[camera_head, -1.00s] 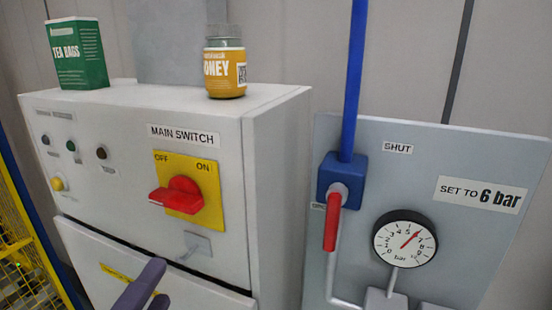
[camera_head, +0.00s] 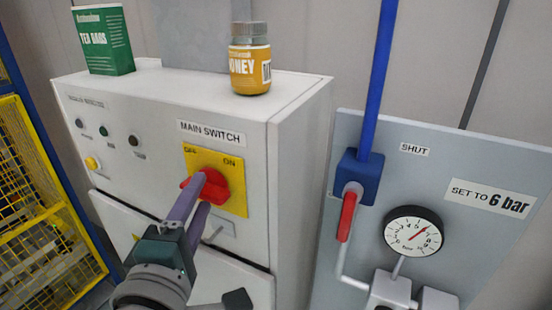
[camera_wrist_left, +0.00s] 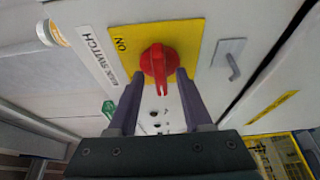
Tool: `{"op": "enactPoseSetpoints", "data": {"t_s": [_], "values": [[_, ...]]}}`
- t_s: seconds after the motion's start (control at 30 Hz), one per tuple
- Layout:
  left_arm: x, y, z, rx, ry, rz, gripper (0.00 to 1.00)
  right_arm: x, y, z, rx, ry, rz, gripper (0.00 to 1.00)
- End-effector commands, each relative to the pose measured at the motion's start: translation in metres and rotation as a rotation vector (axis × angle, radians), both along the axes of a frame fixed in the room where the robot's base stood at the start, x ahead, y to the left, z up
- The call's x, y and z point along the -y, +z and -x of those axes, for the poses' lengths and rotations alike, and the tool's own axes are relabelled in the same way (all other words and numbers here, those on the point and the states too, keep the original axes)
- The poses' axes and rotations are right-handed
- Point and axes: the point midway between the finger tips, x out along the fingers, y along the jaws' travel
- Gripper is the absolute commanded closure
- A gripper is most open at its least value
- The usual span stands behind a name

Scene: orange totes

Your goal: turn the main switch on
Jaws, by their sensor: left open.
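The red main switch knob (camera_head: 215,187) sits on a yellow plate (camera_head: 236,200) marked OFF at left and ON at right, under a MAIN SWITCH label. Its handle points left in the head view, partly hidden by my fingers. My left gripper (camera_head: 200,190) is open, with its purple fingers reaching to the knob. In the left wrist view the red knob (camera_wrist_left: 158,62) shows between the two fingertips (camera_wrist_left: 157,78), one on each side of its handle. I cannot tell if they touch it. My right gripper is not in view.
A green tea bags box (camera_head: 103,40) and a honey jar (camera_head: 250,60) stand on the cabinet top (camera_head: 190,80). To the right, a grey panel (camera_head: 465,240) carries a red-handled valve (camera_head: 347,215) and a gauge (camera_head: 413,232). A yellow mesh cage (camera_head: 40,190) stands at left.

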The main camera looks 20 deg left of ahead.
Motion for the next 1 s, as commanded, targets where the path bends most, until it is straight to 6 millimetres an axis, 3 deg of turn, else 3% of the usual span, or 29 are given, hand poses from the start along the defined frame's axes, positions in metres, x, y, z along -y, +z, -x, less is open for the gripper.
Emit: {"op": "enactPoseSetpoints", "data": {"t_s": [0.27, 0.7, 1.0], "values": [[-0.0008, -0.0004, -0.0014, -0.001, 0.000, -0.001, 0.50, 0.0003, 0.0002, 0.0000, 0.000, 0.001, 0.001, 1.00], [-0.0006, -0.0003, -0.0013, 0.000, 0.000, -0.001, 0.98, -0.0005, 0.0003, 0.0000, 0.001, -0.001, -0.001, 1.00], [-0.0006, -0.0002, -0.0013, 0.000, 0.000, -0.001, 1.00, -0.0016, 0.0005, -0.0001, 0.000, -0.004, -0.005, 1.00]]}}
